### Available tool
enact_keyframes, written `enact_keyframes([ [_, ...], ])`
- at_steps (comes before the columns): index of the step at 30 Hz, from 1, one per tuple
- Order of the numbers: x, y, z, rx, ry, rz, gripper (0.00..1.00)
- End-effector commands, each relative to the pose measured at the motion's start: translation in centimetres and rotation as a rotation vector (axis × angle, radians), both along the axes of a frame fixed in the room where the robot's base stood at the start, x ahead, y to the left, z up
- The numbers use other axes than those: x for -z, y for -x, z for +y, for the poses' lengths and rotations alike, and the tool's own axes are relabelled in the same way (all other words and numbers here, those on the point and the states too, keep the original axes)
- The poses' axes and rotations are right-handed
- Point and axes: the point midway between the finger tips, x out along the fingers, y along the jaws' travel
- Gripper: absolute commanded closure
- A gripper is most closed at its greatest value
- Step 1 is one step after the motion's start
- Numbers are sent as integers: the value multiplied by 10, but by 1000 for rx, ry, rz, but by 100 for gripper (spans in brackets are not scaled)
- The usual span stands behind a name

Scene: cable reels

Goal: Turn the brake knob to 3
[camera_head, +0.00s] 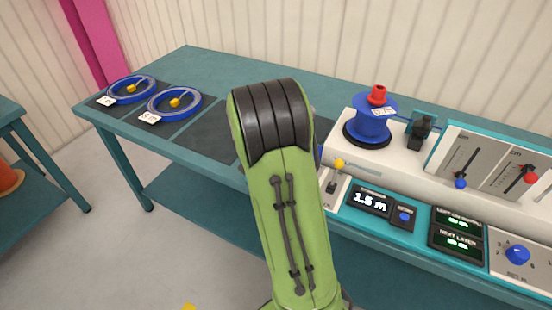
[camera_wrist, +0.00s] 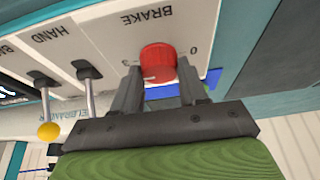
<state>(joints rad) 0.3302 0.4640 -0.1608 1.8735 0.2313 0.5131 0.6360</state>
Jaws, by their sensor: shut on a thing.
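The red brake knob (camera_wrist: 158,60) sits on a pale panel under the upside-down word BRAKE in the wrist view. A small pale mark shows at the knob's lower left edge. My gripper (camera_wrist: 158,68) has one dark finger on each side of the knob and is shut on it. In the head view my green arm hides both the gripper and the brake knob.
Beside the knob in the wrist view stand a HAND lever (camera_wrist: 87,85) and a yellow-tipped lever (camera_wrist: 47,115). In the head view a blue reel with a red cap (camera_head: 377,96) stands on the machine. Two blue rings (camera_head: 133,89) (camera_head: 174,104) lie on the bench's left.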

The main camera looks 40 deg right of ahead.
Motion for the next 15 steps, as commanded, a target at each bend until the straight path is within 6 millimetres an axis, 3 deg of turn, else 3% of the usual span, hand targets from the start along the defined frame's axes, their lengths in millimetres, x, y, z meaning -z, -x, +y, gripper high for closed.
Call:
enact_keyframes([
  [1, 1, 0, 0, 1, -1, 1, 54],
  [6, 0, 0, 0, 0, -1, 0, 32],
  [15, -5, 0, 2, 0, 0, -1, 32],
])
